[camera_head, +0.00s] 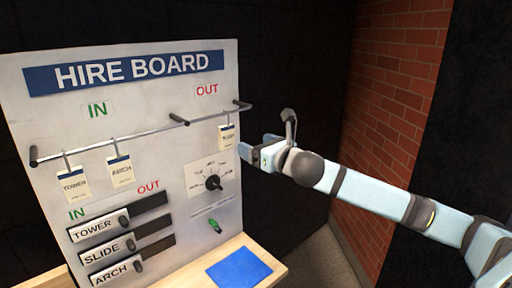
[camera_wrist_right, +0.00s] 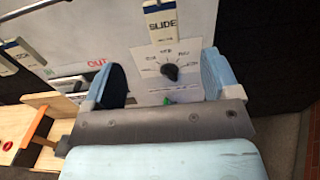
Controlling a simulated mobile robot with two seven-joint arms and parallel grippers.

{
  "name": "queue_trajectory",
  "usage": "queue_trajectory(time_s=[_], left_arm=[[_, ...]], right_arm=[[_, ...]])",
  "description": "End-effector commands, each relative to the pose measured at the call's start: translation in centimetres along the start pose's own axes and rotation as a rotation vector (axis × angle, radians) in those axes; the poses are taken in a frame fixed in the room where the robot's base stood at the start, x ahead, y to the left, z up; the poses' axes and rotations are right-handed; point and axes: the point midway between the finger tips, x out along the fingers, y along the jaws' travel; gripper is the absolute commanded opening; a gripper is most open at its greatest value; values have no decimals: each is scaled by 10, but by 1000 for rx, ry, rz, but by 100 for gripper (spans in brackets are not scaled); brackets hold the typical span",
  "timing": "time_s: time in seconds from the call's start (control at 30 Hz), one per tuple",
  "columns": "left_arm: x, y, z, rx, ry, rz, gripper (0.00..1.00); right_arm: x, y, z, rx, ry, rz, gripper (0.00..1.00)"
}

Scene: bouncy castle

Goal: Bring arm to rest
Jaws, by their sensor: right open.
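My right gripper (camera_head: 256,148) is open and empty, in front of the right edge of the hire board (camera_head: 150,65). In the right wrist view its two fingers stand wide apart (camera_wrist_right: 163,80), and the black dial knob (camera_wrist_right: 170,72) shows between them, beyond the fingertips. A SLIDE tag (camera_wrist_right: 162,25) hangs on the rail just above the dial, clear of the fingers. In the head view this tag (camera_head: 228,137) hangs under OUT, left of the gripper. My right arm (camera_head: 375,193) reaches in from the right. My left gripper is not in view.
TOWER (camera_head: 73,184) and ARCH (camera_head: 121,171) tags hang from the rail (camera_head: 110,142) under IN. Three labelled sliders (camera_head: 110,247) sit below, near a green marker-like piece (camera_head: 215,226). A blue mat (camera_head: 240,268) lies on the wooden table. A brick wall (camera_head: 393,90) stands behind my arm.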

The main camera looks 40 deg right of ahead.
Motion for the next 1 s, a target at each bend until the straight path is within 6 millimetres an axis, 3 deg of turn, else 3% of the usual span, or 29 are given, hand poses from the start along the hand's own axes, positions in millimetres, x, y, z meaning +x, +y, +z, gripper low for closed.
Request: queue_trajectory(time_s=[0.3,0.37,0.43,0.57,0.67,0.8,0.87,1.0], left_arm=[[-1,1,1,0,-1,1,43],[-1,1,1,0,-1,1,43],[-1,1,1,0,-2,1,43],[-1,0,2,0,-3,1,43],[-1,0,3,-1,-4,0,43],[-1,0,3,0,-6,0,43],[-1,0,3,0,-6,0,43],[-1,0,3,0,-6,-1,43]], right_arm=[[0,-1,-1,6,2,1,82],[0,1,-9,37,10,5,82],[0,8,-29,127,34,14,82],[-6,33,-101,473,121,27,82],[-22,60,-172,843,211,4,82],[-60,100,-264,1373,321,-92,82],[-82,118,-301,1601,358,-159,82],[-143,161,-379,2126,401,-371,82]])
